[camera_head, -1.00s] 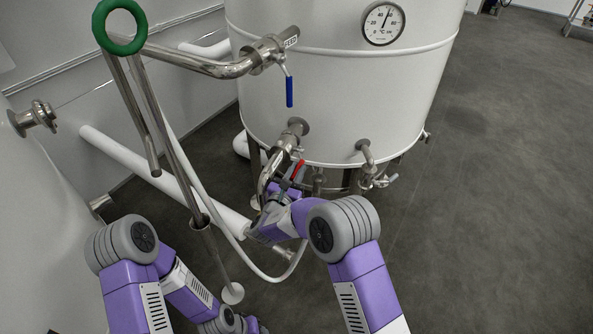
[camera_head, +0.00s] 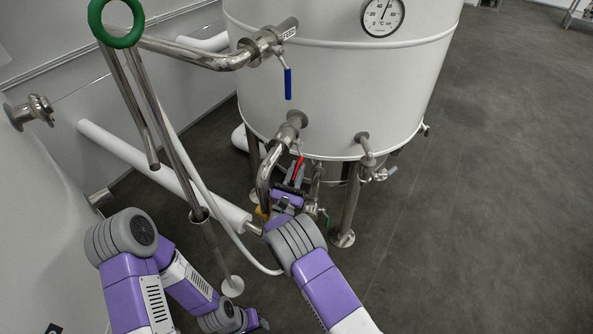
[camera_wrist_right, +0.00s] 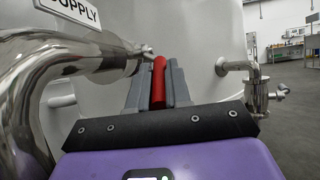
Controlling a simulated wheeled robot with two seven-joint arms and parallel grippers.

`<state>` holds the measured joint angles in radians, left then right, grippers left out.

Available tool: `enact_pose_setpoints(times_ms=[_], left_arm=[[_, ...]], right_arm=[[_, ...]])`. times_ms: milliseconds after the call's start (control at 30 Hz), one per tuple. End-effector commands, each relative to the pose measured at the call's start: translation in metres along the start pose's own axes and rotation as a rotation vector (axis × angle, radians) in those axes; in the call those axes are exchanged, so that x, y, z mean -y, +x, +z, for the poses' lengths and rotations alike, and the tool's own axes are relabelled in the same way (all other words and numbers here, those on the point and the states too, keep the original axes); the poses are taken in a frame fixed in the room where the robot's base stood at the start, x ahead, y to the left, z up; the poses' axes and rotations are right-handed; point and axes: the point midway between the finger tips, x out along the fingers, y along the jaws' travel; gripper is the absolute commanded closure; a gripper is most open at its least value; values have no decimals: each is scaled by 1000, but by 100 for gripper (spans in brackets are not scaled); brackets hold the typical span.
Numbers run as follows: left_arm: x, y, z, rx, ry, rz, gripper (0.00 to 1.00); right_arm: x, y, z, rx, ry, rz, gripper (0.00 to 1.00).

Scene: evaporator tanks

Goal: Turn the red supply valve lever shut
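The red supply valve lever (camera_head: 298,167) hangs down beside the bent steel pipe under the tank, slightly tilted in the head view. In the right wrist view the lever (camera_wrist_right: 158,82) stands between the two grey fingers of my right gripper (camera_wrist_right: 157,88), with a finger close against each side. My right gripper (camera_head: 295,180) is shut on it from below. A "SUPPLY" label (camera_wrist_right: 76,10) sits at the upper left of the wrist view. The lever's pivot is partly hidden.
The white tank (camera_head: 340,90) stands on steel legs (camera_head: 347,205). A blue lever (camera_head: 288,83) hangs from the upper pipe. A bent steel pipe (camera_head: 266,172) runs close left of my right gripper. A small outlet valve (camera_head: 372,165) is to the right. Open floor lies farther right.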

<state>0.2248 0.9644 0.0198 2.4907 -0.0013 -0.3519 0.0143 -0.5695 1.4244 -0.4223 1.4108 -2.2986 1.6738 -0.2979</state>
Motion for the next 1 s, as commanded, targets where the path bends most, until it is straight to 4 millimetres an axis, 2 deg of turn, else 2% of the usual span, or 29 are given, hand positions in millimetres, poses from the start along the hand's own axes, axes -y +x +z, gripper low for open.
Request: enact_pose_setpoints(times_ms=[33, 133, 167, 467, 567, 833, 1000], left_arm=[[0, 0, 0, 0, 0, 0, 57], [0, 0, 0, 0, 0, 0, 57], [0, 0, 0, 0, 0, 0, 57], [0, -1, 0, 0, 0, 0, 57], [-1, -4, 0, 0, 0, 0, 57], [-5, -14, 1, 0, 0, 0, 57], [-6, -16, 1, 0, 0, 0, 57]], right_arm=[[0, 0, 0, -1, 0, -1, 74], [0, 0, 0, -1, 0, -1, 59], [0, 0, 0, -1, 0, -1, 57], [0, -2, 0, -2, 0, 1, 57], [-1, -12, 0, -5, -1, 3, 57], [-1, -57, 1, -3, -1, 4, 57], [0, -73, 0, -3, -1, 1, 57]])
